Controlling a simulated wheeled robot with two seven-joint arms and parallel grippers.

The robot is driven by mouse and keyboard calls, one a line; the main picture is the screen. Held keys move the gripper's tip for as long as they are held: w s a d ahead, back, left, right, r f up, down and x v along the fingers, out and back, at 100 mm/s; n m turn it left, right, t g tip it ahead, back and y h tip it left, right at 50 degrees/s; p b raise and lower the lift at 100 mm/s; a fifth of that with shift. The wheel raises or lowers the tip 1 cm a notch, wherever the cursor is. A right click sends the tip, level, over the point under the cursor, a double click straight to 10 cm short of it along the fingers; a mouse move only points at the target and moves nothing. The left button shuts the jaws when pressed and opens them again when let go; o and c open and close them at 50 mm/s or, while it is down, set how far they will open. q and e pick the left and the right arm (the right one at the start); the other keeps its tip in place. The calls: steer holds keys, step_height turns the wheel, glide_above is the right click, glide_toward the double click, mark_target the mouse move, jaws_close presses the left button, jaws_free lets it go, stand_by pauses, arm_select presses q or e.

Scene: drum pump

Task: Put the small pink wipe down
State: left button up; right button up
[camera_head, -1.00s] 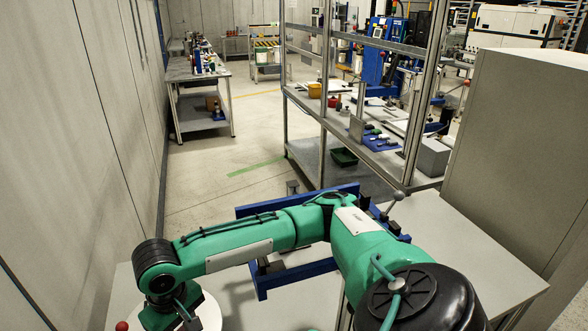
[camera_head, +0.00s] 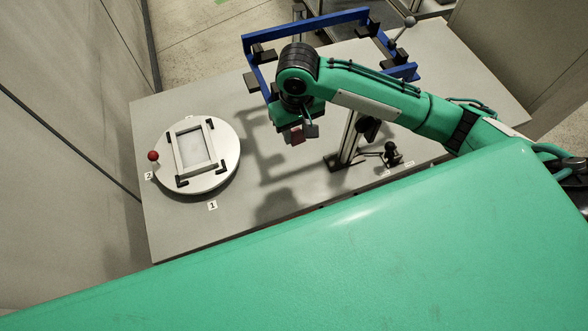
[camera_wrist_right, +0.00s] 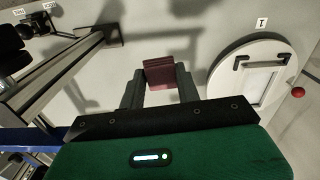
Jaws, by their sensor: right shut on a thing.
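The small wipe (camera_head: 297,136) is a dark pink folded pad. It is held between the fingertips of my right gripper (camera_head: 303,131), above the grey table to the right of the white round plate. In the right wrist view, the wipe (camera_wrist_right: 159,72) sits between the two dark fingers of the gripper (camera_wrist_right: 158,85), its far end sticking out past them. I cannot tell its exact height above the table. My left gripper is not in view.
The white round plate (camera_head: 225,177) carries a rectangular frame (camera_head: 180,152), with a red knob (camera_head: 153,156) at its left. A blue frame (camera_head: 318,22) on a metal post (camera_head: 350,137) stands behind and right. Bare grey table (camera_head: 185,225) lies in front.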

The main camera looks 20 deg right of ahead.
steer(key=s+a+r+p, duration=0.1)
steer(key=a+p, duration=0.1)
steer(key=p, duration=0.1)
steer(key=m+p, duration=0.1)
steer(key=p, duration=0.1)
glide_above(291, 188)
step_height(291, 188, down, 16)
steer(key=shift+f, duration=0.1)
step_height(291, 188, down, 4)
steer(key=shift+r+p, duration=0.25)
steer(key=shift+p, duration=0.25)
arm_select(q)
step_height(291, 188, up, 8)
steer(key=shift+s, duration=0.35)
arm_select(e)
steer(key=shift+f, duration=0.45)
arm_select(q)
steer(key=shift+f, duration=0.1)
arm_select(e)
steer(key=o, duration=1)
steer(key=shift+f, duration=0.15)
